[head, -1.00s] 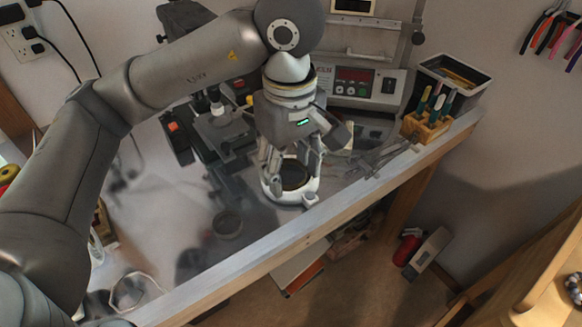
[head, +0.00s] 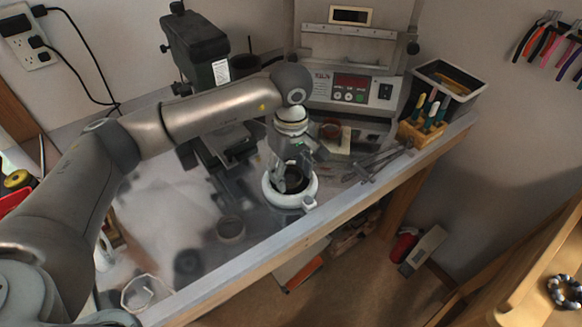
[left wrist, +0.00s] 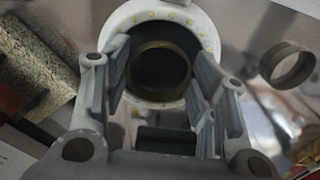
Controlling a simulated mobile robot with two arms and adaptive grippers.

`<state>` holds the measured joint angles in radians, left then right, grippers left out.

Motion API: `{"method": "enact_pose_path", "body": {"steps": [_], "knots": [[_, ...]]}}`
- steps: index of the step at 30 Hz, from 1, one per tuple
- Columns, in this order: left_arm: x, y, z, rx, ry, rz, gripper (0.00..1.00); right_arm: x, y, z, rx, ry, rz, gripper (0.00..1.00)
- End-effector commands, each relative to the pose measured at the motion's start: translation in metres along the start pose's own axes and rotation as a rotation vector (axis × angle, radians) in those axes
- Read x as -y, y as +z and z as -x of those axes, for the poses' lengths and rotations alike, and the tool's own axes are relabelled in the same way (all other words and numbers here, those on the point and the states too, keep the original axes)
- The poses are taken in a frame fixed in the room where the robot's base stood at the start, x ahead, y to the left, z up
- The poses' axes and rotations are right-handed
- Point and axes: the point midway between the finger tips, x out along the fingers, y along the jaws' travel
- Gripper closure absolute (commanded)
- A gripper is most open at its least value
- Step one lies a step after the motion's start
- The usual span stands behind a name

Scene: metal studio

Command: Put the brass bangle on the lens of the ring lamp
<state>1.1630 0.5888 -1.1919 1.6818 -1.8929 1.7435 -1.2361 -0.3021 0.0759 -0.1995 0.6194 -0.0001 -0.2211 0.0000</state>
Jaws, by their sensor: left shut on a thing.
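The ring lamp (head: 290,203) is a white ring with a dark round lens, standing on the workbench near its front edge. In the left wrist view, the lamp's white rim (left wrist: 196,28) with small yellow dots surrounds the lens (left wrist: 158,72). My left gripper (head: 288,184) points down at the lamp. It is shut on the brass bangle (left wrist: 187,62), a dull brown-gold ring between its fingertips, lined up over the lens. I cannot tell whether the bangle touches the lens. My right gripper is not in view.
A second brownish ring (head: 230,229) stands on the bench left of the lamp; it also shows in the left wrist view (left wrist: 288,65). A microscope (head: 200,45), a control box (head: 350,88), a wooden tool block (head: 422,132) and metal tools (head: 378,163) stand around.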

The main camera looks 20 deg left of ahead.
Motion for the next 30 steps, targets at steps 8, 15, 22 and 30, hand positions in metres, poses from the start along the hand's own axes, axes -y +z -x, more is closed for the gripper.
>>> {"method": "enact_pose_path", "body": {"steps": [8, 15, 22, 30], "knots": [[-0.0002, -0.0003, -0.002, -0.001, 0.002, 0.001, 0.83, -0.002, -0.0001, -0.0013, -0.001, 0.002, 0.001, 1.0], [-0.0001, -0.0003, -0.004, -0.001, 0.002, 0.001, 0.34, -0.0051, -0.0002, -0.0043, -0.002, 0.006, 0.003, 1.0], [-0.0001, -0.0002, -0.004, -0.001, 0.002, 0.001, 0.25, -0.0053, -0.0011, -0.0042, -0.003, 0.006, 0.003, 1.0], [0.0, -0.0001, 0.0011, 0.0, 0.001, 0.001, 0.25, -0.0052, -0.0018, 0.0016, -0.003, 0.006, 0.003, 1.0]]}}
